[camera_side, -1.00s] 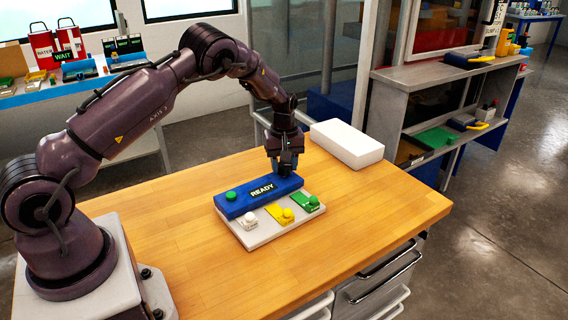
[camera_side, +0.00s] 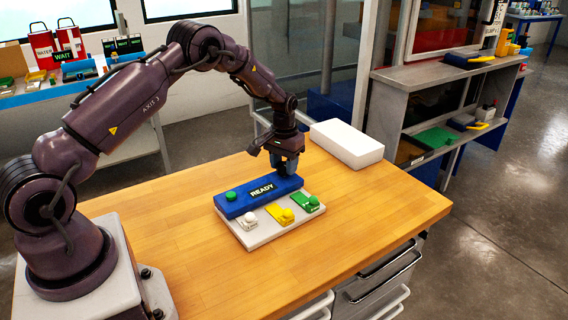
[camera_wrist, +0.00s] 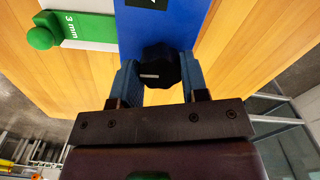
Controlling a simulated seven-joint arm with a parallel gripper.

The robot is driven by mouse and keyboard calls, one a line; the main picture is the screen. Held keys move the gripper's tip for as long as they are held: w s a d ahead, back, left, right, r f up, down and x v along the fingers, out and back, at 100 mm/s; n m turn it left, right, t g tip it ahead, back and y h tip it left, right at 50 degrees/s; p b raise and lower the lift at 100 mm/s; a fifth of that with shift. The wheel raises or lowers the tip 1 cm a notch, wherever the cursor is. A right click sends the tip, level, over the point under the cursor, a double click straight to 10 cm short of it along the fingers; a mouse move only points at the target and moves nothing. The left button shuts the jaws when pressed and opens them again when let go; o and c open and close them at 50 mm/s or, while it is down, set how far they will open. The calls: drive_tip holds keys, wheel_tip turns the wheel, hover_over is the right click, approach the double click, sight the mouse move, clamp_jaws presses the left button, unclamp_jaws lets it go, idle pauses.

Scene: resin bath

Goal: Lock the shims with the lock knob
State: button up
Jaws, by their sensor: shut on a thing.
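A blue bar marked READY (camera_side: 258,197) lies along the back of a light plate (camera_side: 250,240) on the table. In front of it on the plate sit a white shim (camera_side: 247,221), a yellow shim (camera_side: 280,213) and a green shim (camera_side: 306,204), each with a round knob. The green one also shows in the wrist view, marked 3 mm (camera_wrist: 88,27). The black lock knob (camera_wrist: 161,66) is at the right end of the blue bar. My gripper (camera_wrist: 158,80) is shut on the lock knob, a blue finger on each side. In the side view my gripper hides the knob.
A green button (camera_side: 231,195) is on the left end of the blue bar. A white block (camera_side: 346,144) lies at the table's back edge, behind my gripper. The wooden table (camera_side: 390,215) is clear to the right and in front.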

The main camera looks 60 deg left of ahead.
sight(284, 164)
drive_tip(key=shift+m, duration=0.5)
drive_tip(key=o, duration=0.9)
drive_tip(key=shift+o, duration=0.2)
drive_tip(key=shift+r, duration=0.1)
wheel_tip(284, 164, up, 13)
